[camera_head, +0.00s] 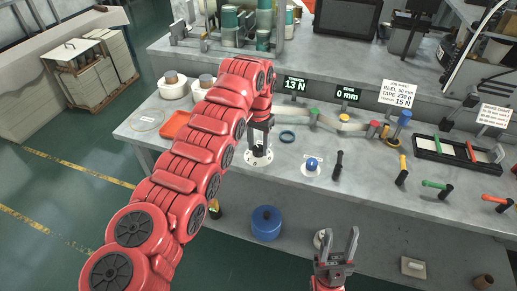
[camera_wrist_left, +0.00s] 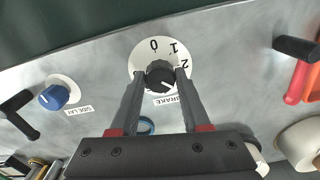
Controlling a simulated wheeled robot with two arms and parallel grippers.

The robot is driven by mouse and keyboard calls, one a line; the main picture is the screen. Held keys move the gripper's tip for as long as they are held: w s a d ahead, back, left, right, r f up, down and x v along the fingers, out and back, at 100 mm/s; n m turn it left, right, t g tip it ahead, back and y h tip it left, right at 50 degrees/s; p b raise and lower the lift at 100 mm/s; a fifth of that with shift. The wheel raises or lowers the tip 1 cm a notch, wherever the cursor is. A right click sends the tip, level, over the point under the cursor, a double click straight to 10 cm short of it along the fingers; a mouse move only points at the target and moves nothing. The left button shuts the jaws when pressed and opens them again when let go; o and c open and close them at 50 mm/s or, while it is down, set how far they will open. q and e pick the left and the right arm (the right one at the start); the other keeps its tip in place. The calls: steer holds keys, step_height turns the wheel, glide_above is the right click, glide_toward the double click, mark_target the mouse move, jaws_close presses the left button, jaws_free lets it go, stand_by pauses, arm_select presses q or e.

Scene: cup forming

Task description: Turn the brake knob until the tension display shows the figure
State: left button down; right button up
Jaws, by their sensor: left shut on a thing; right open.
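The black brake knob (camera_wrist_left: 160,76) sits on a round white dial (camera_wrist_left: 145,53) marked 0, 1, 2 with a BRAKE label, in the left wrist view. My left gripper (camera_wrist_left: 157,80) is shut on the knob, one finger on each side. In the head view my left gripper (camera_head: 259,146) points down at the knob, which it mostly hides; the white dial (camera_head: 262,160) shows around it. My right gripper (camera_head: 337,247) is open and empty at the front.
A blue side-lay knob (camera_head: 312,164) and a black handle (camera_head: 337,165) stand right of the dial. A second display (camera_head: 347,94) reads 0 mm. A blue ring (camera_head: 288,136) lies behind. An orange tray (camera_head: 175,125) is at left.

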arm_select(q)
steer(key=m, duration=0.4)
steer(key=shift+m+b, duration=0.3)
steer(key=m, duration=0.5)
steer(key=shift+w+m, duration=0.1)
steer(key=shift+m, duration=0.2)
steer(key=shift+a, duration=0.1)
steer(key=shift+c, duration=1.9)
jaws_free()
steer(key=shift+r, duration=0.1)
